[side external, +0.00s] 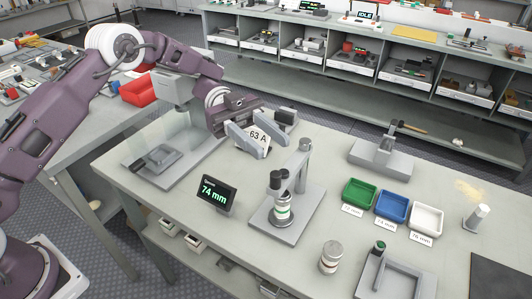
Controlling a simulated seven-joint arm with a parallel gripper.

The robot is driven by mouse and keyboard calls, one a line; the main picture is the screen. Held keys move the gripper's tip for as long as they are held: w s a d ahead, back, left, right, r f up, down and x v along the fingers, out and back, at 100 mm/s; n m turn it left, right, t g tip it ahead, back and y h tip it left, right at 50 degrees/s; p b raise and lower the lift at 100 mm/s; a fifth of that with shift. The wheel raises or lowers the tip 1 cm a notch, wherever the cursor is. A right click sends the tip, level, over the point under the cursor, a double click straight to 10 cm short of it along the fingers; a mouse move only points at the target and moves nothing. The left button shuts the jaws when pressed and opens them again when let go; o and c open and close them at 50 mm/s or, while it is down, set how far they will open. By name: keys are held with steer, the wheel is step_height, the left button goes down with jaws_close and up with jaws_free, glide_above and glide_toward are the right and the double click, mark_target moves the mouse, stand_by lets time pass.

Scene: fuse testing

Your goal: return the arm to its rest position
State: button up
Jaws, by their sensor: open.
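My purple arm reaches in from the left in the side external view. My gripper (260,142) is open above the bench, with its grey fingers spread apart.
Green (360,194), blue (392,206) and white (426,219) bins stand at the right. A loose canister (331,257) and a grey bracket fixture (398,278) are at the front. A press-like device (170,135) stands at left below my arm. Shelving (385,70) lines the back.

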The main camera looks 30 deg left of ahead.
stand_by(0.3)
steer(key=w+r+n+t+y, duration=0.3)
steer(key=w+r+n+t, duration=0.7)
steer(key=r+t, duration=0.8)
steer(key=s+a+r+n+t+y, duration=0.1)
steer(key=a+r+n+t+y, duration=0.15)
steer(key=a+y, duration=0.35)
steer(key=s+a+r+n+t+y, duration=0.1)
steer(key=a+r+n+t+y, duration=0.1)
steer(key=a+n+y, duration=0.35)
steer(key=s+a+f+n+g+y, duration=0.2)
steer(key=s+a+f, duration=0.15)
steer(key=s, duration=0.35)
steer(key=s+a+f+n+g+y, duration=0.1)
steer(key=s+a+f+g+y, duration=0.15)
steer(key=s+a, duration=0.35)
steer(key=s+d+f+g, duration=0.1)
steer(key=s+f, duration=0.2)
steer(key=s, duration=0.3)
steer(key=s+d+f+n+g+h, duration=0.1)
steer(key=s+f+g, duration=0.1)
steer(key=s+f, duration=0.2)
steer(key=s+d+f+g+h, duration=0.1)
steer(key=s+f+g, duration=0.1)
steer(key=s, duration=0.8)
steer(key=shift+d+f+n, duration=0.35)
steer(key=shift+f+n, duration=0.05)
steer(key=shift+f, duration=0.25)
